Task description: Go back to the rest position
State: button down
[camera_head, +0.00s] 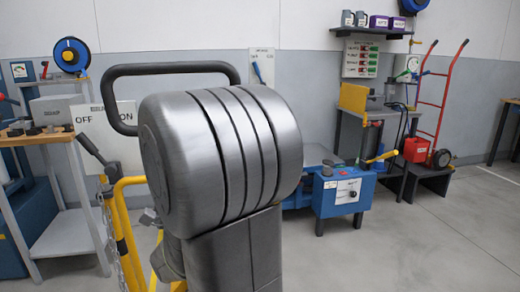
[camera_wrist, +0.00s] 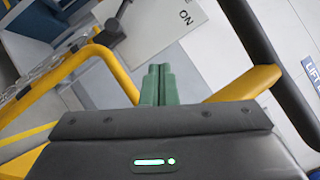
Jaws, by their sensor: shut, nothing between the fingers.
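My gripper (camera_wrist: 155,85) shows in the wrist view, its two green fingers pressed together with nothing between them. Beyond the fingertips is a white panel lettered "ON" (camera_wrist: 178,28). A yellow rail (camera_wrist: 100,62) curves past on the left, and a yellow bar (camera_wrist: 245,82) and a dark bar (camera_wrist: 265,60) lie on the right. I cannot tell whether the fingers touch any of these. In the head view my large grey arm fills the middle and hides my gripper.
In the head view, a yellow rail frame (camera_head: 122,230) and a dark looped handle (camera_head: 170,69) stand close by my arm. A blue machine (camera_head: 343,195), a red hand truck (camera_head: 438,100) and a left workbench (camera_head: 35,138) stand farther back. Grey floor (camera_head: 440,240) is clear at right.

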jog(key=b+x, duration=0.1)
jog(key=x, duration=1.5)
jog(key=s+a+r+n+g+p, duration=0.1)
jog(key=a+r+n+p, duration=0.2)
jog(key=a+r+p, duration=0.15)
jog(key=shift+w+d+f+m+t+b, duration=0.2)
jog(key=shift+d+f+m+b, duration=0.25)
jog(key=shift+d+f+b, duration=0.35)
jog(key=shift+w+d+f+m+t+b, duration=0.15)
jog(key=shift+d+f+m+b, duration=0.35)
jog(key=shift+d+f+b, duration=0.25)
jog(key=shift+w+d+f+m+t+b, duration=0.2)
jog(key=shift+d+f+m+b, duration=0.25)
jog(key=shift+d+f+b, duration=0.3)
jog(key=shift+r, duration=0.1)
